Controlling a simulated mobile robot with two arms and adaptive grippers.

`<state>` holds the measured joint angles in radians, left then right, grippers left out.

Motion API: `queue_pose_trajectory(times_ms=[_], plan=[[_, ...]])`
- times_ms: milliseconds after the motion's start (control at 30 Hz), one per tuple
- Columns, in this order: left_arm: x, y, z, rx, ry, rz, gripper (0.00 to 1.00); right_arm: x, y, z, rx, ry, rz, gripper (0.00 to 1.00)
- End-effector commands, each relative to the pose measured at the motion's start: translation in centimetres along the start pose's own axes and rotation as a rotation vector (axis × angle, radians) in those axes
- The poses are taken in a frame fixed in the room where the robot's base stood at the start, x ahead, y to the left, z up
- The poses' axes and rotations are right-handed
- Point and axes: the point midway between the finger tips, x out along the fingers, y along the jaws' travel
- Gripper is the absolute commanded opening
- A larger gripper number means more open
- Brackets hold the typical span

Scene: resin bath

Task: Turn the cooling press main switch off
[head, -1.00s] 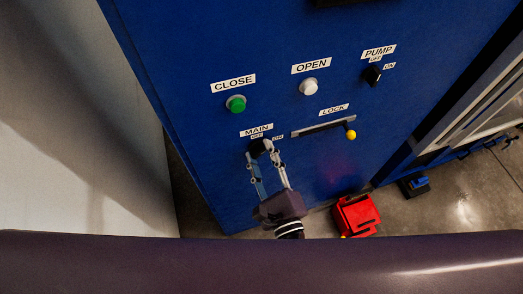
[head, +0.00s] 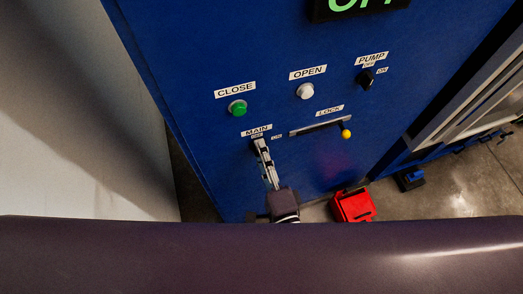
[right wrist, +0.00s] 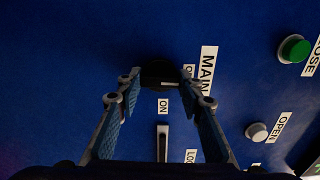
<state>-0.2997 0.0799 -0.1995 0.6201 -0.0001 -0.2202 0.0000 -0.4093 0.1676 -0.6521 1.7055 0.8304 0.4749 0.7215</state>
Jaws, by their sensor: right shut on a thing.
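The main switch is a black knob (right wrist: 158,72) on the blue press panel (head: 200,60), under the MAIN label (head: 257,131). In the right wrist view it sits between the fingertips of my right gripper (right wrist: 165,88), with the ON label (right wrist: 163,106) beside it. In the head view the right gripper (head: 260,148) reaches up to the switch from below, its fingers seen nearly edge-on. It is shut on the knob and hides most of it there. The exact knob angle is hard to read. My left gripper is not in view.
A green CLOSE button (head: 237,108), white OPEN button (head: 305,91), black PUMP switch (head: 366,78) and yellow-tipped LOCK lever (head: 346,133) share the panel. A dark display (head: 330,13) with green lettering is cut off at the top. A red object (head: 354,206) stands on the floor below.

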Motion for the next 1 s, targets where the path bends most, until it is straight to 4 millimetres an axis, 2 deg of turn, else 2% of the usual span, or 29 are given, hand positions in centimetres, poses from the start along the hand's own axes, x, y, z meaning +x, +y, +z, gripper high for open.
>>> queue_pose_trajectory(times_ms=[667,700,867,1000], plan=[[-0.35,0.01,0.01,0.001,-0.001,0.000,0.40,-0.06,0.15,0.02,-0.069,-0.001,0.003,0.10],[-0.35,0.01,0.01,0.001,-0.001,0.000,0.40,-0.06,0.15,0.02,-0.069,-0.001,0.003,0.35],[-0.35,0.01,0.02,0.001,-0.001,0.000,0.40,-0.05,0.11,0.02,-0.068,-0.001,0.002,0.52],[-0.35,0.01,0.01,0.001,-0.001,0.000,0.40,-0.03,0.08,0.00,-0.067,-0.001,0.001,0.52]])
